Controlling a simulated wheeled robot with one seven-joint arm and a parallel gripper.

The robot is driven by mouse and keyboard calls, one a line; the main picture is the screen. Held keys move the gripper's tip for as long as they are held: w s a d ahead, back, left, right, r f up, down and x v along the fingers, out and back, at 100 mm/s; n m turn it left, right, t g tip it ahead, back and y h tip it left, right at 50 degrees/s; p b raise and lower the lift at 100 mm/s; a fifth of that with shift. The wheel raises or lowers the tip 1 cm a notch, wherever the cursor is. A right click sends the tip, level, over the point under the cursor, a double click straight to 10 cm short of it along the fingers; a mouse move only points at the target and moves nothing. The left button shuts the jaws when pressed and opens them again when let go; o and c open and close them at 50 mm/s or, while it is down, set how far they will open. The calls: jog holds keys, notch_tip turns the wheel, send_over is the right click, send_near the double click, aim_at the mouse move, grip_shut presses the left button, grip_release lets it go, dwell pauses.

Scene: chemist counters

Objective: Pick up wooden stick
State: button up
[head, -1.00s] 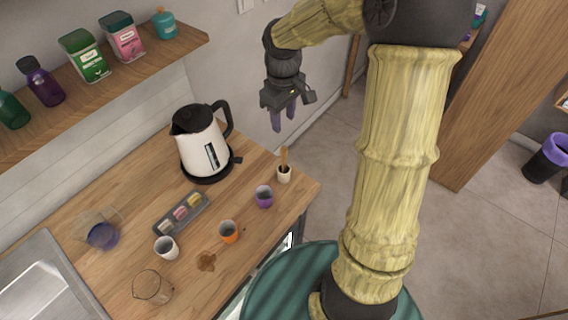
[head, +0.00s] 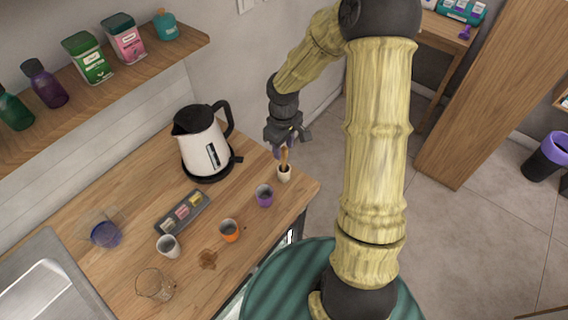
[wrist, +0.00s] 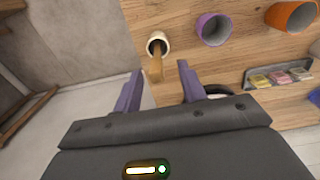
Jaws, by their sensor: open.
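The wooden stick (head: 285,157) stands upright in a small white cup (head: 284,174) near the right corner of the wooden counter. In the wrist view the stick (wrist: 156,68) leans out of the cup (wrist: 158,40) toward my gripper (wrist: 158,84). It shows between the two purple fingers, which are apart. In the head view my gripper (head: 283,150) is at the stick's upper end, above the cup. The fingers partly overlap the stick there, and I cannot tell whether they touch it.
A white kettle (head: 204,145) stands left of the cup. A purple cup (head: 264,195), an orange cup (head: 229,230) and a grey tray (head: 182,212) are nearby on the counter. A shelf (head: 110,85) with bottles and tins hangs on the wall. Floor lies beyond the counter's right edge.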

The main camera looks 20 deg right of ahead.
aim_at(284, 155)
jog(key=shift+w+d+f+p, duration=0.15)
jog(key=shift+f+p, duration=0.65)
jog(key=shift+f, duration=1.8)
grip_shut()
